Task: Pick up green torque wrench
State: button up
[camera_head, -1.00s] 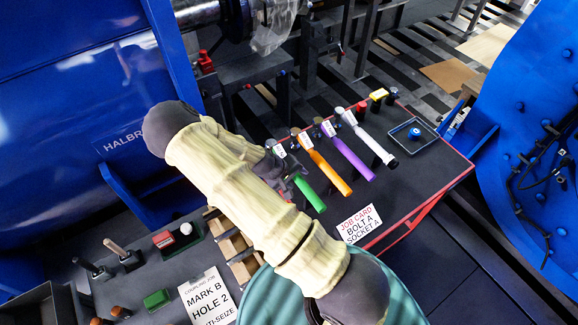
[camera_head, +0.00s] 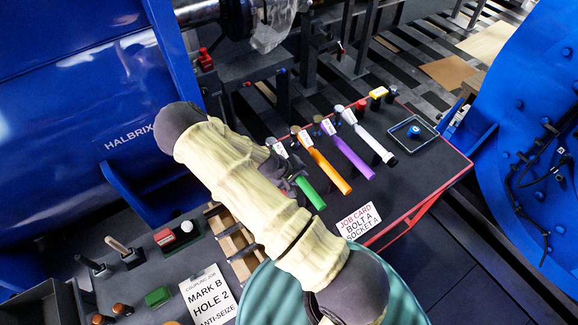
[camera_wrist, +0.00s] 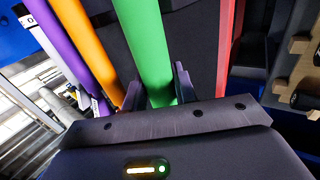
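The green torque wrench (camera_head: 310,193) lies on the dark bench top (camera_head: 408,193), leftmost in a row of coloured wrenches. In the wrist view its green handle (camera_wrist: 146,45) runs down between the two fingers of my gripper (camera_wrist: 157,88). A finger shows on each side of the handle, with a small gap visible, so the gripper looks open around it. In the head view my gripper (camera_head: 290,178) is at the wrench's upper part, partly hidden by my arm. The wrench's head end is hidden in the wrist view.
An orange wrench (camera_head: 328,172) lies close to the right of the green one, then a purple wrench (camera_head: 352,157) and a white wrench (camera_head: 372,142). A job card (camera_head: 358,221) lies at the bench's front edge. A small tray (camera_head: 431,124) sits farther right.

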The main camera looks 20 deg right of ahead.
jog(key=shift+r, duration=0.1)
grip_shut()
jog(key=shift+w+r, duration=0.1)
jog(key=shift+r, duration=0.1)
notch_tip(320, 180, up, 10)
jog(key=shift+f+b, duration=0.25)
jog(key=shift+b, duration=0.85)
